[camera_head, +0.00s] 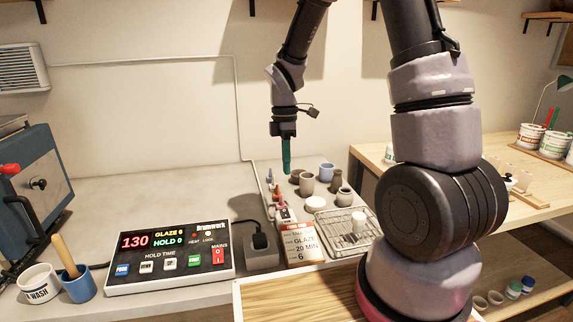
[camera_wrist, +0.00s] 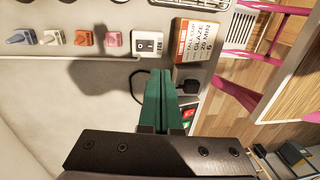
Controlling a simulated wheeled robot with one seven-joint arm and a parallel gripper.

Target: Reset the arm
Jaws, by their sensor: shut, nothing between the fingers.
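My gripper (camera_head: 286,170) hangs from my arm with its teal fingers pointing down, in the middle of the head view. It is above the back of the counter, in front of the group of cups. In the wrist view my gripper (camera_wrist: 161,76) shows its two green fingers closed together with nothing between them. The counter (camera_wrist: 75,85) lies below the fingers there. My arm crosses the right half of the head view and hides part of the counter and wooden table.
A control box (camera_head: 170,259) with a red 130 display, a glaze card (camera_head: 300,243), a wire rack (camera_head: 338,240) and several cups (camera_head: 306,184) stand on the counter. A blue kiln-like box (camera_head: 35,185) is at left. The counter's back left is clear.

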